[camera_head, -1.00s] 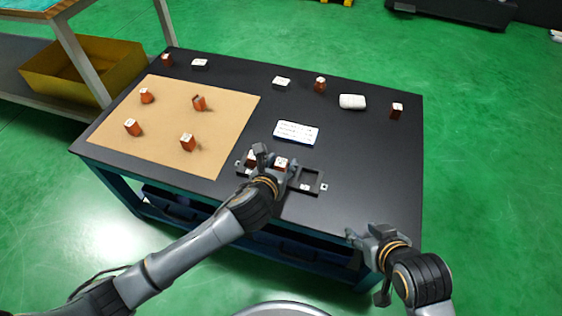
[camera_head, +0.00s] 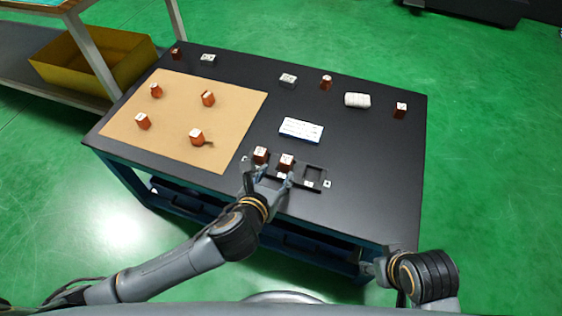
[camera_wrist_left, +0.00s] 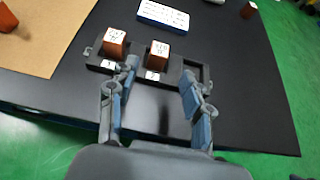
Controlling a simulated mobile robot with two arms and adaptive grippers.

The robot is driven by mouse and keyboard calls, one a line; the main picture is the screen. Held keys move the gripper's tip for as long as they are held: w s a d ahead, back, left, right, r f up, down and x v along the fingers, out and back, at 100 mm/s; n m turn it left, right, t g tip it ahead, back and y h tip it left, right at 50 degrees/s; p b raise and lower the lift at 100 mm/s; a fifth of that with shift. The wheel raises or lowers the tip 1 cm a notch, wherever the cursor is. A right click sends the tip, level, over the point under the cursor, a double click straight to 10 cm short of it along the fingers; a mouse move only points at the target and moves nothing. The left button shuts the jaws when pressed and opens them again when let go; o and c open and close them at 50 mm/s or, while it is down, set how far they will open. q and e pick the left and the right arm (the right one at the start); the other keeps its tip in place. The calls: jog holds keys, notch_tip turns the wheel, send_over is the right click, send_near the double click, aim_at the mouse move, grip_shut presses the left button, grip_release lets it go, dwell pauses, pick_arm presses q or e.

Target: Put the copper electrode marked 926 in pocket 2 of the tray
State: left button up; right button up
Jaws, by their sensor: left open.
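The dark tray (camera_head: 314,172) lies near the table's front edge. One copper electrode (camera_head: 260,154) stands in its left pocket, labelled 1 in the left wrist view (camera_wrist_left: 115,42). Another copper electrode (camera_head: 286,161) stands upright in the middle pocket, labelled 2 in the left wrist view (camera_wrist_left: 157,54). The right pocket is empty. The electrodes' top marks are too small to read. My left gripper (camera_head: 272,182) is open and empty, in front of the tray, its fingers (camera_wrist_left: 160,80) apart on the near side of the middle electrode. My right gripper (camera_head: 372,268) is low by the table's front edge, its jaws unclear.
Several copper electrodes stand on the tan mat (camera_head: 228,98), others on the black tabletop (camera_head: 370,150). A white-and-blue card (camera_head: 301,129) lies behind the tray. A white roll (camera_head: 357,100) and two small grey blocks (camera_head: 288,80) lie farther back.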

pick_arm(q)
jog(key=s+a+f+m+g+y, duration=0.1)
jog(key=s+a+f+m+g, duration=0.2)
jog(key=s+a+m, duration=0.6)
jog(key=s+a+f+m+g+y, duration=0.2)
jog(key=s+a+m+g, duration=0.3)
jog(key=m, duration=2)
jog(key=s+a+f, duration=0.1)
jog(key=s+a, duration=0.2)
jog(key=s, duration=0.1)
jog(key=shift+s+a+y, duration=0.2)
jog(key=shift+a+y, duration=0.1)
jog(key=shift+a, duration=0.1)
